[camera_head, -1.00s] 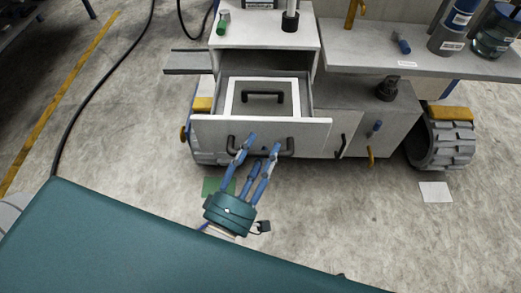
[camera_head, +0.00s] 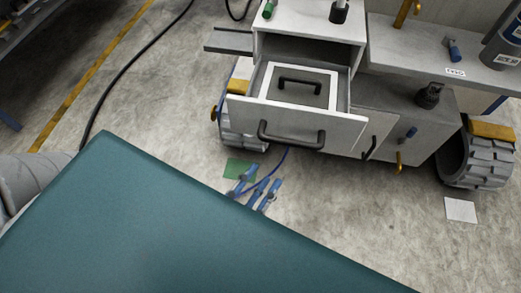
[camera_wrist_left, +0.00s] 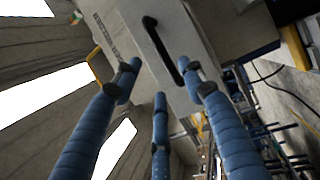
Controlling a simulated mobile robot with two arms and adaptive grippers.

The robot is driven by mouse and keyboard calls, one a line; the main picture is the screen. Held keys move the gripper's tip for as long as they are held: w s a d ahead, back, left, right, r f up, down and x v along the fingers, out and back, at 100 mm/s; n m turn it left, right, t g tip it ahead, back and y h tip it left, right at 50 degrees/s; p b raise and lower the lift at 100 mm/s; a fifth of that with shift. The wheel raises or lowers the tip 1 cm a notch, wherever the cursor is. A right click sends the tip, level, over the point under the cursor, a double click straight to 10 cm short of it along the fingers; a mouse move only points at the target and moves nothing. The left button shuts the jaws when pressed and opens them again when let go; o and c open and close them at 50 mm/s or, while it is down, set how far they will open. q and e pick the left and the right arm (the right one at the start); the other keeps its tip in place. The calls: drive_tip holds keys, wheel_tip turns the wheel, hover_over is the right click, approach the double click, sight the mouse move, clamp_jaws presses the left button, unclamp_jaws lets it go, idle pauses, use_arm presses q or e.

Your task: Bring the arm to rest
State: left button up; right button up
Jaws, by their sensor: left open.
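My left gripper (camera_head: 257,188) shows at the lower middle of the head view as blue fingers only. The rest of it is hidden behind my own teal body. It is open and empty, below and apart from the black handle (camera_head: 291,137) of the open drawer (camera_head: 340,130). In the left wrist view the three blue fingers (camera_wrist_left: 160,85) are spread with nothing between them. The drawer handle (camera_wrist_left: 160,48) shows beyond them. My right gripper is in neither view.
A box (camera_head: 270,88) with a pale rim and black handle lies in the drawer. The drawer juts from a grey wheeled cart (camera_head: 395,90). A green patch (camera_head: 240,168) and a white patch (camera_head: 461,209) lie on the floor. A black cable (camera_head: 135,70) runs at left. Bare floor lies around.

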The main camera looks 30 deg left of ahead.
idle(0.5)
